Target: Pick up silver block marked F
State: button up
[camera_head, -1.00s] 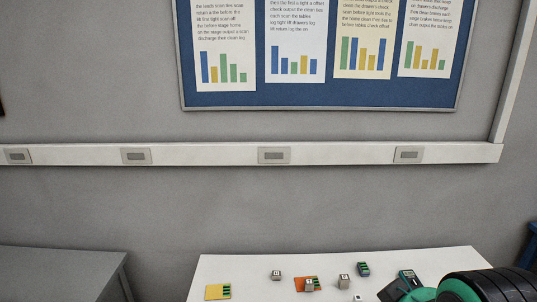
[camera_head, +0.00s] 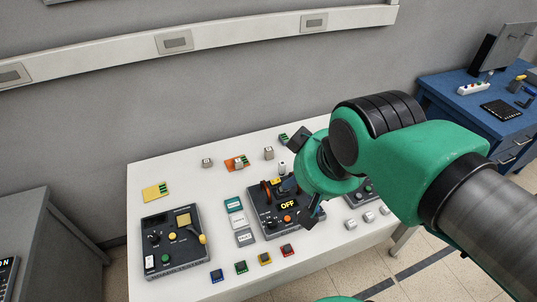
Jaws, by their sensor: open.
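Several small silver blocks stand on the white table (camera_head: 150,285): a back-left block (camera_head: 207,162), a block on an orange card (camera_head: 239,163), a block right of it (camera_head: 268,153), and a front-right group (camera_head: 351,224). Their letters are too small to read, so I cannot tell which is marked F. My gripper (camera_head: 304,178) is open above the right part of the table, its dark fingers spread apart. No block is seen between them. My arm and gripper hide part of the table beneath.
A dark panel with a yellow lever (camera_head: 174,242) is at the left; another panel reading OFF (camera_head: 287,205) lies partly under my gripper. Small coloured blocks (camera_head: 265,259) line the front. A yellow card (camera_head: 155,191) lies back left. A blue bench (camera_head: 460,95) stands at right.

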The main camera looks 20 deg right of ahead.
jog(key=shift+o, duration=0.4)
jog(key=g+p, duration=0.3)
jog(key=g, duration=0.3)
send_over(269, 149)
notch_tip(269, 149, down, 32)
jog(key=shift+w+f, duration=0.1)
jog(key=shift+f, duration=0.05)
jog(key=shift+f, duration=4.25)
